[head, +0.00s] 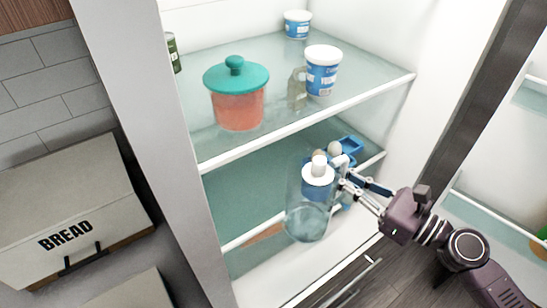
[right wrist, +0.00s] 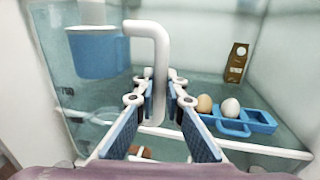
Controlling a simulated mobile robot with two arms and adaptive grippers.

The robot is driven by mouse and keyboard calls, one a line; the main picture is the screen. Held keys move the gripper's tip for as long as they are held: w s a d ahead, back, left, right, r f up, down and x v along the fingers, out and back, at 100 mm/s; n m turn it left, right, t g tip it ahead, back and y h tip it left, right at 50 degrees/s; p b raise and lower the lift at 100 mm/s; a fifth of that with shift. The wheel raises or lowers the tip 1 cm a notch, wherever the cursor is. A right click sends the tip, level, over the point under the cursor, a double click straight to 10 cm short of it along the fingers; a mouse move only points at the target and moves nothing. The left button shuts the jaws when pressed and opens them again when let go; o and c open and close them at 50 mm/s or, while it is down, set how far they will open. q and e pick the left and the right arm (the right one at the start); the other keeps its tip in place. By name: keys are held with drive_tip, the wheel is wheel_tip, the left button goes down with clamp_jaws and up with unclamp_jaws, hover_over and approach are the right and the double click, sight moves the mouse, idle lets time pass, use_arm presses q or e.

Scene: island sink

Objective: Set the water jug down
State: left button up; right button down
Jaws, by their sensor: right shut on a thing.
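The water jug (head: 306,215) is clear, with a blue and white top. It hangs upright or slightly tilted at the front of the fridge's lower shelf (head: 250,187), overlapping the shelf's front edge. I cannot tell if its base touches anything. In the right wrist view the jug's blue part (right wrist: 97,53) and white handle (right wrist: 160,60) show at the upper left. My right gripper (head: 346,186) is shut on the handle, which passes between its fingers (right wrist: 161,95). My left gripper is not in view.
A blue egg tray (right wrist: 240,121) with eggs sits on the lower shelf behind the jug. The upper shelf (head: 285,118) holds a red pot with a teal lid (head: 238,105), blue and white tubs (head: 322,75) and a bottle (head: 297,88). A bread box (head: 65,220) stands left, outside the fridge.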

drive_tip(key=shift+w+a+r+p, duration=0.2)
drive_tip(key=shift+w+r+p, duration=0.05)
drive_tip(key=shift+r+p, duration=0.05)
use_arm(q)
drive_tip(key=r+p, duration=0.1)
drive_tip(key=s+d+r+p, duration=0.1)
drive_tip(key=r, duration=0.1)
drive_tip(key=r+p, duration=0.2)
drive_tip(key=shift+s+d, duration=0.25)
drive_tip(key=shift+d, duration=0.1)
use_arm(e)
drive_tip(key=f+x, duration=0.3)
drive_tip(key=x, duration=1.3)
drive_tip(key=shift+f, duration=0.4)
drive_tip(key=shift+w+a, duration=0.1)
drive_tip(key=shift+a, duration=0.05)
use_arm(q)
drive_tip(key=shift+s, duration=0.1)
use_arm(e)
drive_tip(key=c, duration=2)
unclamp_jaws()
drive_tip(key=shift+f, duration=0.15)
